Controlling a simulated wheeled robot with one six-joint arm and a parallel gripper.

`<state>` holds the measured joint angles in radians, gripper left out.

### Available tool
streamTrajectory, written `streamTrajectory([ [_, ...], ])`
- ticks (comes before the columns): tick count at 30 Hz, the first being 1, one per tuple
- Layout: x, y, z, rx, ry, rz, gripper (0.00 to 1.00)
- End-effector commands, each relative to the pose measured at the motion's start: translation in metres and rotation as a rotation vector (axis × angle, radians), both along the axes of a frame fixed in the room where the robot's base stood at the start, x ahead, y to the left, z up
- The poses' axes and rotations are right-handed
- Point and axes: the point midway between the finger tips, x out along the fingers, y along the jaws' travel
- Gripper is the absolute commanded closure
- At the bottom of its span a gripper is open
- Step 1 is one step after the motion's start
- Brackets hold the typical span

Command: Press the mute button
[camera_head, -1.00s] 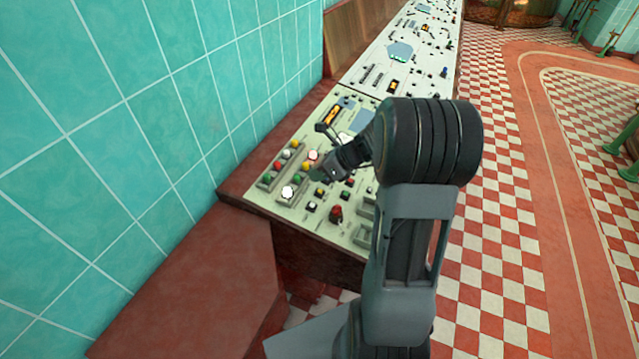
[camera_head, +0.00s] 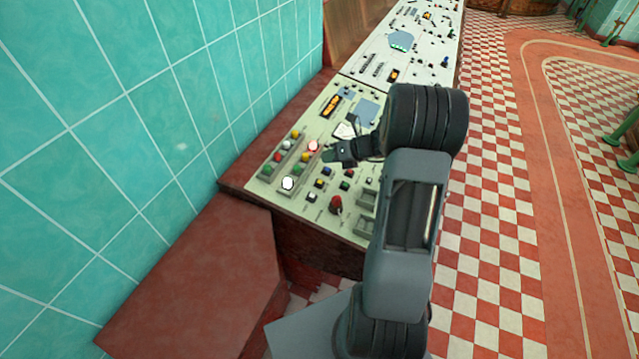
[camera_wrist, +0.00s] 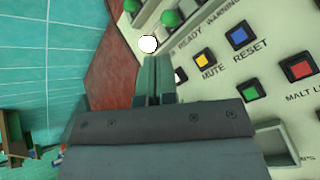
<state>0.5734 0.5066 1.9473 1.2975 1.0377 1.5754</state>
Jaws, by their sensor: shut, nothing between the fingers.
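The mute button is a small square yellow button (camera_wrist: 202,61) in a black frame, with MUTE printed beside it, right of my fingertips in the wrist view. In the head view it is a tiny yellow spot (camera_head: 319,184) on the pale control panel (camera_head: 265,193), too small to read. My gripper (camera_wrist: 157,60) is shut and empty, its fingers together, apart from the yellow button in the picture. In the head view my gripper (camera_head: 330,155) is over the panel, up and slightly right of the yellow button. A white button (camera_wrist: 180,75) is partly hidden by the fingers.
A blue button (camera_wrist: 238,36) marked RESET, a red one (camera_wrist: 300,68) and a green one (camera_wrist: 250,92) are close by. A white lamp (camera_wrist: 148,44) lies just past the fingertips. A large red knob (camera_head: 335,204) stands up from the panel. A tiled wall (camera_head: 150,110) borders the left.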

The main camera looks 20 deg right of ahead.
Motion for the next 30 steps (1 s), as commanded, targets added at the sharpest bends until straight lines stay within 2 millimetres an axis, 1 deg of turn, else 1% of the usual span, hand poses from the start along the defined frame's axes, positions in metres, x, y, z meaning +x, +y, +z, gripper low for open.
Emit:
streamTrajectory([
  [1,0.001,0.001,-0.007,0.0,0.0,0.0,1.0],
  [8,0.004,0.004,-0.03,0.0,0.001,0.001,1.0],
  [15,0.008,0.008,-0.061,0.0,0.0,0.002,1.0],
  [18,0.01,0.009,-0.069,0.0,0.001,0.001,1.0],
  [24,0.012,0.011,-0.08,-0.001,-0.001,0.001,1.0],
  [30,0.012,0.011,-0.08,-0.001,-0.001,0.001,1.0],
])
